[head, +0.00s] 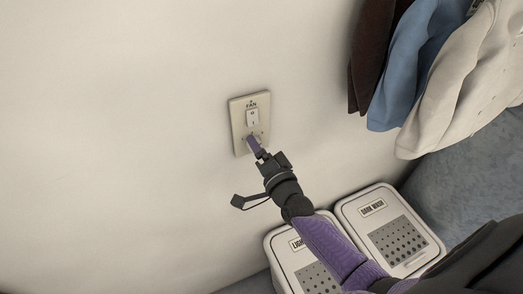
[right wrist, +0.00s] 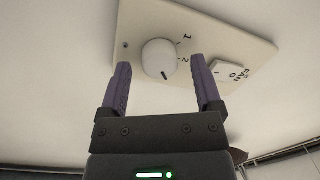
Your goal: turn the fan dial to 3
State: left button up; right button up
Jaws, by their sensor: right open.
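The beige fan plate (head: 237,124) is on the wall, with a white rocker switch (head: 253,117) under the word FAN. The right wrist view shows the plate (right wrist: 215,22), the switch (right wrist: 228,76) and the round white dial (right wrist: 157,57). The dial's dark mark points down in that picture, slightly right, past the 2. The 1 and 2 are readable; no 3 is visible. My right gripper (head: 257,146) is at the plate's lower part, covering the dial in the head view. Its open fingers (right wrist: 160,70) are on either side of the dial's near edge; contact is unclear. My left gripper is out of view.
Brown, blue (head: 405,75) and cream clothes hang at the upper right. The wall left of the plate is bare.

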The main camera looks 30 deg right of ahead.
jog(key=s, duration=1)
jog(key=shift+f, duration=0.2)
jog(key=s+a+f+n+g+b, duration=0.1)
jog(key=s+f+n+g+b, duration=0.25)
jog(key=f, duration=0.75)
jog(key=s+a+f+n+g+y+b, duration=0.1)
jog(key=s+f+n+g+b, duration=0.2)
jog(key=f, duration=0.9)
jog(key=s+f+n+g+b, duration=0.25)
jog(key=s+f+b, duration=0.2)
jog(key=f, duration=0.65)
jog(key=s+f+n+g+b, duration=0.6)
jog(key=s+f+g+b, duration=0.2)
jog(key=s+f, duration=1)
jog(key=shift+s+a+f+n+g+h, duration=0.25)
jog(key=shift+s+a+n+g+h, duration=0.2)
jog(key=shift+s, duration=0.35)
jog(key=shift+d, duration=0.1)
